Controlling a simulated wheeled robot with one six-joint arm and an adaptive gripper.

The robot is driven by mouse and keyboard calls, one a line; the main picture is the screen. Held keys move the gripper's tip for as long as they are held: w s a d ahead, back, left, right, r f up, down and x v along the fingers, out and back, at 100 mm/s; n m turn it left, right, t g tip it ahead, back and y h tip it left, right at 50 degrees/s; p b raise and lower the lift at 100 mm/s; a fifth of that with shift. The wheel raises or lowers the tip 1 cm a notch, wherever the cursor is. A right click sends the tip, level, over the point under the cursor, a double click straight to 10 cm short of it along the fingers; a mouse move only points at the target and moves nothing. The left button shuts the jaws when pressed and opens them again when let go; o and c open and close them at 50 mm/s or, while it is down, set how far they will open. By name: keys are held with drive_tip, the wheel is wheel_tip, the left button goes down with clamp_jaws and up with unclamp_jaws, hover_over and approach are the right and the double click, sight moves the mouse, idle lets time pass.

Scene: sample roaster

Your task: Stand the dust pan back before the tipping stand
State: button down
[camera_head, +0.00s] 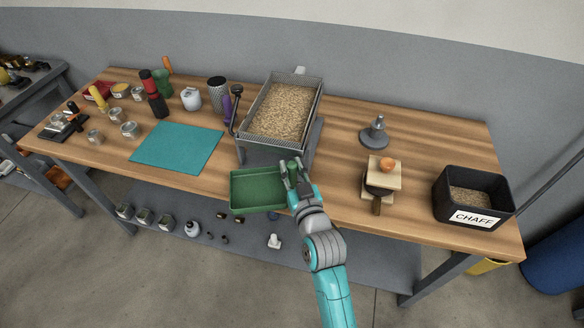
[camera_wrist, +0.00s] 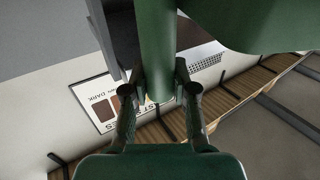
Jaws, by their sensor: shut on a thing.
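The dust pan (camera_head: 258,189) is a green, shallow, empty tray at the table's front edge, just before the tipping stand. My gripper (camera_head: 292,175) is shut on the pan's green handle at its right end. In the wrist view the green handle (camera_wrist: 158,45) runs upright between the fingers of my gripper (camera_wrist: 160,95). The tipping stand (camera_head: 258,155) is grey, with a wire-mesh tray of pale beans (camera_head: 282,112) tilted on it. I cannot tell whether the pan touches the table top or hangs just above it.
A teal mat (camera_head: 177,148) lies to the left, with jars and tools beyond it. A small scale-like block with an orange ball (camera_head: 387,164) and a black chaff bin (camera_head: 473,196) stand to the right. Bare wood lies between the stand and the block.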

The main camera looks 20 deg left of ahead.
drive_tip(key=shift+f, duration=0.6)
drive_tip(key=c, duration=0.9)
unclamp_jaws()
drive_tip(key=shift+r, duration=0.25)
drive_tip(key=v, duration=1.2)
drive_tip(key=shift+r, duration=0.3)
